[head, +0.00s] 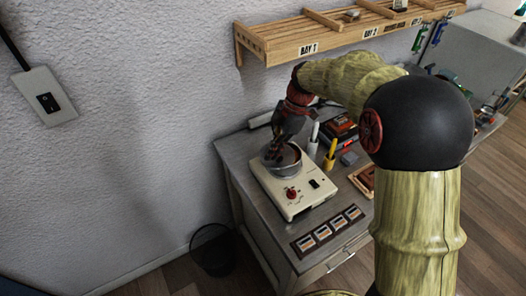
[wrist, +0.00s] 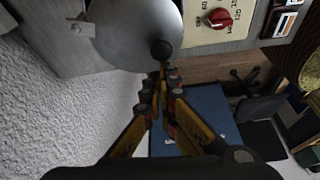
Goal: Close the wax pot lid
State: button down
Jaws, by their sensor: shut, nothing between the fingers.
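The wax pot (head: 291,171) is a round grey pot on a cream warmer base (head: 291,205) with a red dial, on the grey bench. Its lid (wrist: 130,28) is a smooth grey disc in the wrist view, with a pale tab at its left edge and a black ball knob (wrist: 161,49) near its lower right rim. My gripper (head: 275,157) is over the pot in the head view and hides part of it. In the wrist view my gripper (wrist: 162,76) is shut and empty, its tips right by the knob; contact is unclear. I cannot tell the lid's exact angle.
A yellow marker (head: 331,148) and a white one stand right of the pot. A labelled strip (head: 329,229) lies along the bench's front. A wooden shelf (head: 340,42) hangs above, near my arm. A dark bin (head: 212,249) stands on the floor at left.

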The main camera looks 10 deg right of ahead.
aim_at(282, 160)
jog(key=d+n, duration=0.2)
jog(key=d, duration=0.1)
jog(key=shift+s+n+g+p, duration=0.15)
jog(key=shift+n+g+p, duration=0.15)
jog(key=shift+n+g, duration=0.1)
jog(key=shift+d, duration=0.65)
